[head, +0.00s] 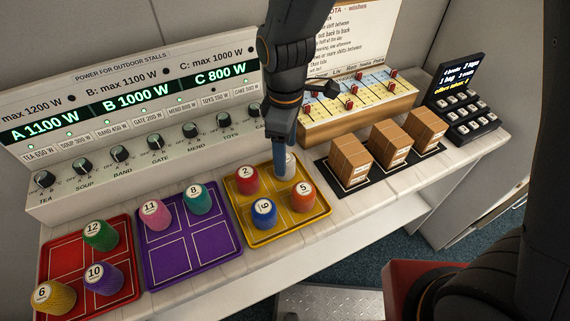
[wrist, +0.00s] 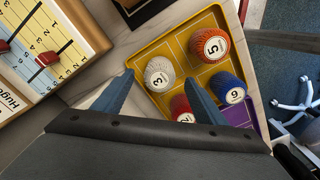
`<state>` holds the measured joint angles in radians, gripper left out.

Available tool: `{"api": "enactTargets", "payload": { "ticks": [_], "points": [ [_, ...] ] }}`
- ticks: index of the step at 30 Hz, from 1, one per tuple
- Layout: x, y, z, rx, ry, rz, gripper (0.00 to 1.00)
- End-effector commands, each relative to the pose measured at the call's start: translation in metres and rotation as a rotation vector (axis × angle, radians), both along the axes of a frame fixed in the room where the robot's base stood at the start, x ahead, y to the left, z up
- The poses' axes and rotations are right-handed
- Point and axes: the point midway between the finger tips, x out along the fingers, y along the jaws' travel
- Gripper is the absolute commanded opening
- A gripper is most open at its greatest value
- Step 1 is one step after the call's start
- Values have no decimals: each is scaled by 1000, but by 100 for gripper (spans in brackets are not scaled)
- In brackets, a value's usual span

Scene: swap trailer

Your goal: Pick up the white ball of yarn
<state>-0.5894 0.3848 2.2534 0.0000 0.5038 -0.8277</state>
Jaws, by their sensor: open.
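The white ball of yarn (wrist: 159,72), with a label that reads 3, sits in the back right compartment of the yellow tray (wrist: 146,48). In the head view the white yarn (head: 290,163) shows only in part behind my gripper's blue fingers. My gripper (head: 280,172) is open and points down at the tray's back right. In the wrist view my gripper (wrist: 159,78) has one finger on each side of the white yarn in the picture. I cannot tell whether the fingers touch it.
The same tray holds red yarn 2 (head: 246,180), blue yarn 6 (head: 263,213) and orange yarn 5 (head: 303,196). A purple tray (head: 188,250) and a red tray (head: 60,258) with yarn stand to the left. Brown boxes (head: 349,160) stand to the right, a power panel (head: 130,120) behind.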

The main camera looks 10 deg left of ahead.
Motion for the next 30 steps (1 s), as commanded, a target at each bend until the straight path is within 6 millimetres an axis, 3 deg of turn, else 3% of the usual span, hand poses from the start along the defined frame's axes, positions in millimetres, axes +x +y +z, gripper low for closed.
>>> {"api": "enactTargets", "payload": {
  "ticks": [9,19,27,30],
  "points": [
    [0,2,-33,-1,1,-1,65],
    [0,2,-38,0,0,-1,65],
    [0,2,-38,0,0,-2,21],
    [0,2,-38,0,0,-2,21]
  ]
}}
